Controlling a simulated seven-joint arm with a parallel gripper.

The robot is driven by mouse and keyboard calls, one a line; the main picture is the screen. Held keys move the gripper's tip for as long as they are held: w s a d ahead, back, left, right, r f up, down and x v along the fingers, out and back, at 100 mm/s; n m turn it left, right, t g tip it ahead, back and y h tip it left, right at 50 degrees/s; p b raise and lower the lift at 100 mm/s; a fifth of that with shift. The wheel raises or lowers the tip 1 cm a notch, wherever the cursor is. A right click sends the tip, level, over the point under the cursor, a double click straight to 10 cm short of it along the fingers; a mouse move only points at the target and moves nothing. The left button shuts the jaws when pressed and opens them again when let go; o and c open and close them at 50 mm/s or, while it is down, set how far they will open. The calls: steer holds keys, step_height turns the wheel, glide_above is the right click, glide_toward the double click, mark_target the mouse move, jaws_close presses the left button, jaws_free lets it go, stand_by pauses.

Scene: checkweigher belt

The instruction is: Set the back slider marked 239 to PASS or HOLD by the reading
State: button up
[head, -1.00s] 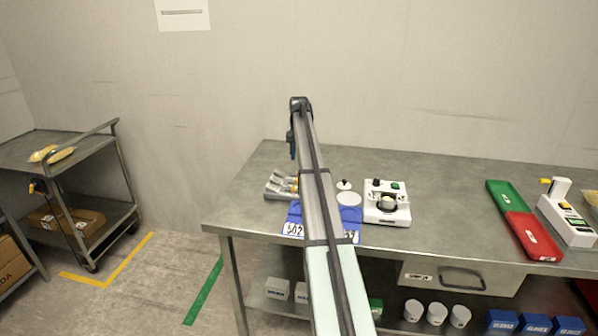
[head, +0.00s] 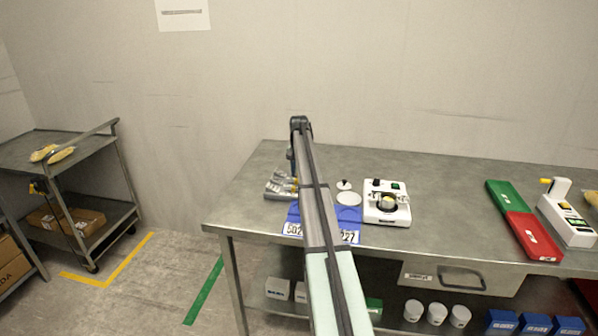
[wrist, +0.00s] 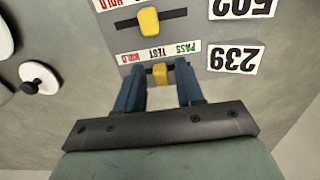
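In the wrist view, the yellow slider knob (wrist: 160,73) beside the upside-down 239 label (wrist: 235,58) sits in its dark slot, near the middle, by the TEST word. The label strip (wrist: 158,52) has green PASS to the right and red HOLD to the left. My gripper (wrist: 160,66) is open, its two blue fingers either side of the knob with gaps showing. In the head view, my arm partly hides the grey slider units (head: 280,188). I cannot make out a reading.
A second yellow knob (wrist: 148,20), marked 502, lies close beyond in the wrist view. White discs (head: 348,199) and a white device (head: 387,205) stand right of the sliders. Green (head: 510,197) and red (head: 533,237) trays lie farther right.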

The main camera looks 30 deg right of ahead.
jaws_close()
stand_by(0.4)
steer(key=shift+w+a, duration=0.95)
steer(key=shift+o, duration=0.7)
jaws_free()
step_height(320, 180, up, 14)
steer(key=shift+f, duration=0.1)
